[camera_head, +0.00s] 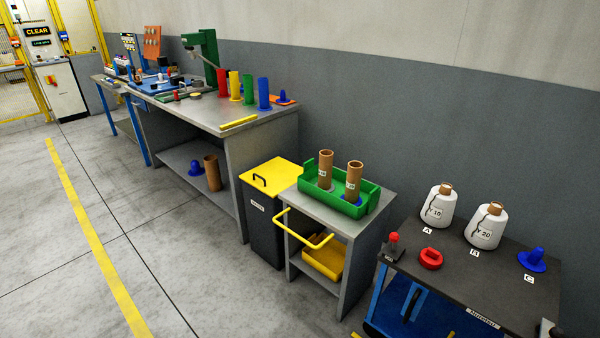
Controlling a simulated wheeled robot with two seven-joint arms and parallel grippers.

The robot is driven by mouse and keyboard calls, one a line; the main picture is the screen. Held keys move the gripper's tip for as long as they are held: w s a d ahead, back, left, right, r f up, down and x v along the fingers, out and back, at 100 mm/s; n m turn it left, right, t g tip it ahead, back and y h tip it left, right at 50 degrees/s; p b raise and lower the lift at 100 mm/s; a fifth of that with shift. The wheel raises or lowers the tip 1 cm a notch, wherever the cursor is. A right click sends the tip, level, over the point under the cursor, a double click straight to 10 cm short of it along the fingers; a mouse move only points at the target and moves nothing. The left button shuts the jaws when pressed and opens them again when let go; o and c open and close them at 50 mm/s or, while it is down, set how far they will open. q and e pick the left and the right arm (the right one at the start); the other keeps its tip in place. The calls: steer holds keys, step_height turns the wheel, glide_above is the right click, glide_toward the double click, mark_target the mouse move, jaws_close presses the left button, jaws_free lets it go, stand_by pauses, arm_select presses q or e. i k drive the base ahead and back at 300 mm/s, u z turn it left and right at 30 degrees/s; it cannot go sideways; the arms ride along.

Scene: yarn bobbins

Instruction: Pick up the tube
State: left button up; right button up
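Two brown cardboard tubes, a left one (325,170) and a right one (353,182), stand upright in a green tray (318,197) on a small grey cart. Each has a small white label. Another brown tube (212,173) stands on the lower shelf of the long workbench. Red (235,85), yellow (249,89), green (222,78) and blue (264,94) cylinders stand on the bench top, though which tube is meant does not show.
A yellow-lidded bin (262,215) stands between cart and workbench (190,150). The floor at left is clear.

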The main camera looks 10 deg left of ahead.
mark_target(325, 170)
steer(key=u, duration=1.15)
steer(key=i, duration=2.1)
steer(key=z, duration=2.9)
